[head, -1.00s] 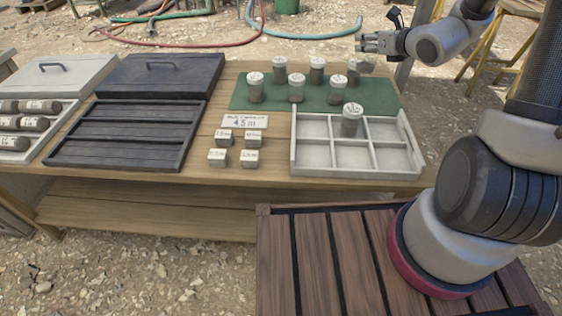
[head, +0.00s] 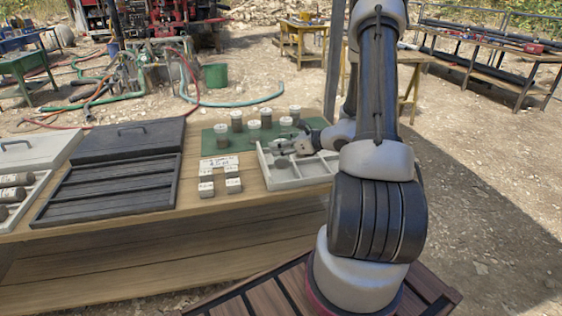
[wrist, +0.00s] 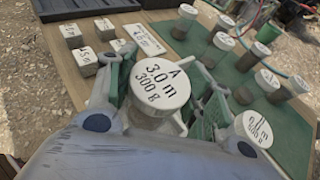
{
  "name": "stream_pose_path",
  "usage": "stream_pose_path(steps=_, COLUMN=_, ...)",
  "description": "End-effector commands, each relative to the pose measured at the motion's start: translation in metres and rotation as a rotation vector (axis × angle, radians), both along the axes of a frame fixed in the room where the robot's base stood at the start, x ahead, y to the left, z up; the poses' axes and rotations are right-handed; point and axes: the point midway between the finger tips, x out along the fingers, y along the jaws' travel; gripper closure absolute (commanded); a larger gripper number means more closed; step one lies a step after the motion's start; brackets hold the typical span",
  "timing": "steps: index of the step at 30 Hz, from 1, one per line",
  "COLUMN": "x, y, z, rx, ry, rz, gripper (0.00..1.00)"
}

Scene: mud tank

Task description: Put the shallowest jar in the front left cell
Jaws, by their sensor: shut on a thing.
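My gripper (head: 284,146) is shut on a grey jar (head: 281,163). In the wrist view its white lid (wrist: 160,84) reads "A 3.0 m 300 g" between the fingers. In the head view the jar is at the left part of the pale divided tray (head: 262,172); I cannot tell whether it touches the tray floor. The front left cell (head: 287,183) looks empty. My arm hides the tray's right side. Other lidded jars, such as this one (head: 221,136), stand on the green mat (head: 208,142); their labels are mostly too small to read.
A label card (head: 219,162) and several small labelled blocks (head: 206,187) lie left of the tray. A black slatted tray (head: 110,190) and a black lid (head: 130,138) are further left. A white tray of cylinders (head: 14,196) is at the far left.

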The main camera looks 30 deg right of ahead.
Motion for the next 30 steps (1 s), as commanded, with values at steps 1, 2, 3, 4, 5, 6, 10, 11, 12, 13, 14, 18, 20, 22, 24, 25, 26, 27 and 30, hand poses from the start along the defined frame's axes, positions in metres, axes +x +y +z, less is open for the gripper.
stream_pose_path(steps=1, x=0.000, y=0.000, z=-0.005, rx=0.000, ry=-0.001, rz=0.000, gripper=0.82)
stream_pose_path(steps=2, x=0.000, y=0.000, z=-0.007, rx=0.000, ry=-0.001, rz=-0.001, gripper=0.82)
stream_pose_path(steps=3, x=0.000, y=0.000, z=-0.012, rx=0.001, ry=0.000, rz=0.000, gripper=0.82)
stream_pose_path(steps=4, x=0.000, y=0.000, z=-0.017, rx=0.002, ry=0.000, rz=-0.001, gripper=0.82)
stream_pose_path(steps=5, x=0.000, y=0.000, z=-0.022, rx=0.001, ry=0.000, rz=0.000, gripper=0.82)
stream_pose_path(steps=6, x=0.000, y=0.000, z=-0.029, rx=0.002, ry=0.000, rz=0.000, gripper=0.82)
stream_pose_path(steps=10, x=0.001, y=0.000, z=-0.045, rx=0.001, ry=-0.001, rz=-0.001, gripper=0.82)
stream_pose_path(steps=11, x=0.001, y=0.000, z=-0.046, rx=0.000, ry=-0.001, rz=-0.001, gripper=0.82)
stream_pose_path(steps=12, x=0.001, y=0.000, z=-0.048, rx=0.000, ry=-0.002, rz=-0.001, gripper=0.82)
stream_pose_path(steps=13, x=0.001, y=0.000, z=-0.048, rx=-0.001, ry=-0.003, rz=0.000, gripper=0.82)
stream_pose_path(steps=14, x=0.001, y=0.000, z=-0.048, rx=-0.001, ry=-0.003, rz=0.000, gripper=0.82)
stream_pose_path(steps=18, x=0.001, y=0.000, z=-0.047, rx=-0.001, ry=-0.003, rz=0.000, gripper=0.82)
stream_pose_path(steps=20, x=0.001, y=0.000, z=-0.048, rx=-0.001, ry=-0.002, rz=0.000, gripper=0.82)
stream_pose_path(steps=22, x=0.001, y=0.000, z=-0.050, rx=-0.001, ry=-0.002, rz=-0.001, gripper=0.82)
stream_pose_path(steps=24, x=0.001, y=0.000, z=-0.050, rx=-0.001, ry=-0.002, rz=0.000, gripper=0.38)
stream_pose_path(steps=25, x=0.001, y=0.000, z=-0.050, rx=-0.001, ry=-0.002, rz=0.000, gripper=0.32)
stream_pose_path(steps=26, x=0.001, y=0.000, z=-0.050, rx=-0.001, ry=-0.002, rz=0.000, gripper=0.27)
stream_pose_path(steps=27, x=0.001, y=0.000, z=-0.050, rx=-0.001, ry=-0.002, rz=0.000, gripper=0.27)
stream_pose_path(steps=30, x=0.001, y=0.000, z=-0.050, rx=-0.001, ry=-0.002, rz=0.000, gripper=0.27)
